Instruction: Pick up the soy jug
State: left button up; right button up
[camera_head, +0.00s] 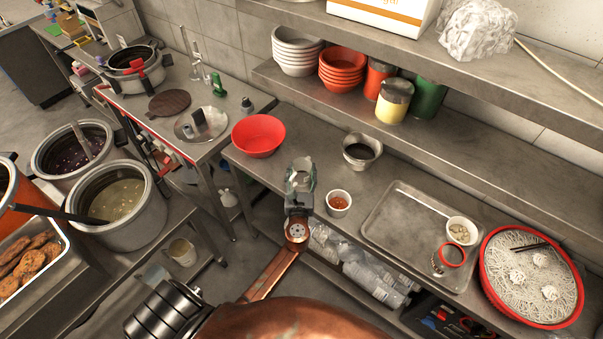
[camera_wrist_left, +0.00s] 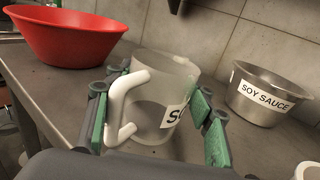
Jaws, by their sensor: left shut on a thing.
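The soy jug (camera_wrist_left: 172,72) is a translucent, pale jug with a thick white handle and a partly hidden label starting with "S". In the left wrist view it stands between the green-padded fingers of my left gripper (camera_wrist_left: 158,100), which is shut on it. The handle points toward the wrist. In the head view my left gripper (camera_head: 301,180) is at the front edge of the steel counter, and the jug is mostly hidden by the fingers. My right gripper is not in view.
A red bowl (camera_head: 258,135) stands left of the gripper. A steel bowl labelled "SOY SAUCE" (camera_wrist_left: 262,92) with dark liquid is to the right and behind. A small cup (camera_head: 338,203) sits close on the right, then a metal tray (camera_head: 400,238). A shelf (camera_head: 440,135) runs above the back.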

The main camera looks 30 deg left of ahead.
aim_at(302, 165)
pick_arm(q)
jog(key=shift+r+p, duration=0.3)
jog(key=shift+r, duration=0.25)
notch_tip(302, 165, up, 3)
jog(key=shift+f+p, duration=0.15)
jog(key=shift+p, duration=0.5)
jog(key=s+d+r+p, duration=0.4)
jog(key=s+d+r, duration=0.2)
jog(key=s+r, duration=0.5)
jog(key=s+d+f+m+t+h, duration=0.2)
jog(key=s+d+m+h, duration=0.3)
jog(key=s+d+h, duration=0.3)
jog(key=s+d, duration=0.1)
jog(key=d, duration=0.2)
jog(key=shift+f+m+h, duration=0.2)
jog(key=shift+m+h, duration=0.2)
jog(key=shift+a, duration=0.1)
